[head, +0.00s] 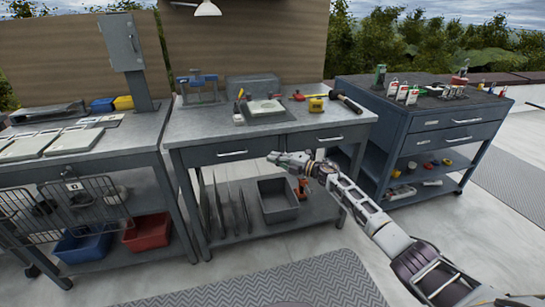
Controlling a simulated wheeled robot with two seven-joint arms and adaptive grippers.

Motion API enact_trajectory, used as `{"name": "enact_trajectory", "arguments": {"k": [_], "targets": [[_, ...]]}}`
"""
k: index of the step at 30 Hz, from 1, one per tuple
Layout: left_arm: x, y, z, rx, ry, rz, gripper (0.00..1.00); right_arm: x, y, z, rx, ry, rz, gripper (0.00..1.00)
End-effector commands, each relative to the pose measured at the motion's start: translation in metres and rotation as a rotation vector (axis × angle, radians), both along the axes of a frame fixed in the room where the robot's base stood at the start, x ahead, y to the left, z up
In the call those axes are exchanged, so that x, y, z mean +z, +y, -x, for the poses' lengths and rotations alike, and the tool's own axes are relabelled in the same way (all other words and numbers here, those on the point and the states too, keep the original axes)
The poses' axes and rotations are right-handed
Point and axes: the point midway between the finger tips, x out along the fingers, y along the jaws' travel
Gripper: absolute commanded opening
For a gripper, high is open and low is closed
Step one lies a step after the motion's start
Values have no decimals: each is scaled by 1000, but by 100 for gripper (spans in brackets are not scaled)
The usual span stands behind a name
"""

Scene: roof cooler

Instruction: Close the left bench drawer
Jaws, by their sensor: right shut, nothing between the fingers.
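The left bench drawer (210,153) is in the grey middle bench (215,121), under its top at the left. It has a grey front and a pale bar handle (232,153). Its front looks flush or nearly flush with the bench; a small gap cannot be ruled out. My right gripper (272,157) is shut and empty, reaching in from the lower right. Its tip is in front of the bench near the drawer's right end; whether it touches is unclear. My left gripper is out of view.
The right bench drawer (345,135) looks shut. A grey bin (278,205) sits on the lower shelf. A drawered cart (430,130) stands right, and another bench with a wire basket (70,205) left. A patterned mat (270,283) lies on the floor in front.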

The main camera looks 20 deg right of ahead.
Motion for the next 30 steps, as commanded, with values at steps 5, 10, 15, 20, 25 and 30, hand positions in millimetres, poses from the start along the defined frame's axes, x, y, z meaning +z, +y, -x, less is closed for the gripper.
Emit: {"name": "enact_trajectory", "arguments": {"k": [5,10,15,20,25,30], "targets": [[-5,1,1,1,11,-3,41,1,-8,8,0,0,1,0],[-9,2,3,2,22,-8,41,1,-20,19,-1,0,1,0],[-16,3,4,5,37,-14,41,0,-33,33,-1,1,2,0],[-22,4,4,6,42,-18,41,1,-45,45,0,1,2,0],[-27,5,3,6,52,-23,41,1,-55,55,0,0,1,0],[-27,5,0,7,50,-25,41,1,-60,60,1,0,1,0]]}}
